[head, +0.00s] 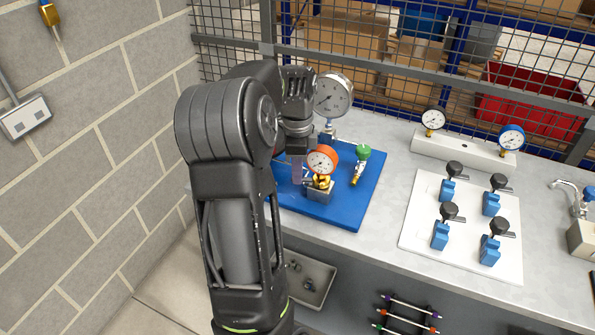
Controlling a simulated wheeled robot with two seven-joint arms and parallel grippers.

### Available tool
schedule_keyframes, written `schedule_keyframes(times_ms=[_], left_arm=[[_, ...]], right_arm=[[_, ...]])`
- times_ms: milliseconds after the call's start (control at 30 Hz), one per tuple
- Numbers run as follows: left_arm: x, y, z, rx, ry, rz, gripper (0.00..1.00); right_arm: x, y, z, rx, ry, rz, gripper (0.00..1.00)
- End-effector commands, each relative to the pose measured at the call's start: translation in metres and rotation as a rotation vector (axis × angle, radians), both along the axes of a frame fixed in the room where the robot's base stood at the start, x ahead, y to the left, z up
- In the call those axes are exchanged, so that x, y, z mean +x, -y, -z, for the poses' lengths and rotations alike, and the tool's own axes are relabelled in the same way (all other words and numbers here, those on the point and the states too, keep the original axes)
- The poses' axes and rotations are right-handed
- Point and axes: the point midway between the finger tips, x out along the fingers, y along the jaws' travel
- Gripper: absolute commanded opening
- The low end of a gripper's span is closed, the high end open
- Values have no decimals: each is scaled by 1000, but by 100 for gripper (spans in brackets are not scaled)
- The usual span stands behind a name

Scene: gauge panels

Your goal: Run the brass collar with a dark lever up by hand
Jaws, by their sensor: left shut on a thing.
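An orange-rimmed gauge (322,161) stands on a small metal block (320,195) on the blue board (345,215). The brass collar (321,181) sits below its dial, above the block. My left gripper (298,172) reaches down from above, just left of the gauge. It is shut at the left side of the collar, on what appears to be its dark lever. The lever is mostly hidden by the fingers, and the exact contact is too small to see. My right gripper is not in view.
A large silver gauge (332,95) and a green-handled brass valve (361,164) stand close by on the board. At right, a white plate (420,240) bears several blue valves, with two gauges behind. A wire mesh fence (400,66) closes off the back.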

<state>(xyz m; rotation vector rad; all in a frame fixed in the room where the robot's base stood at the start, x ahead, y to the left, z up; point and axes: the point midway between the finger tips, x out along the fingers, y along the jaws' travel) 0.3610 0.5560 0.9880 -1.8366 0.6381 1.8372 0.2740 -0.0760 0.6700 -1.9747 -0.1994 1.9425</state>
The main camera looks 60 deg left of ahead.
Motion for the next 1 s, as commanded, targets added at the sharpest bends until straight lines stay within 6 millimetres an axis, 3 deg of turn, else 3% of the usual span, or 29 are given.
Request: schedule_keyframes(times_ms=[167, 200, 433, 767, 1000], left_arm=[[1, -1, -1, 5, 2, 3, 0], [1, -1, -1, 5, 2, 3, 15], [1, -1, -1, 2, 2, 1, 34], [1, -1, -3, 2, 2, 1, 35], [1, -1, -31, 5, 4, 0, 35]], right_arm=[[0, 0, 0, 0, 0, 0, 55], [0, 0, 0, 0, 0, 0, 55], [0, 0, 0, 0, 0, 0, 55], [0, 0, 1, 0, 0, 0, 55], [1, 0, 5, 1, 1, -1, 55]])
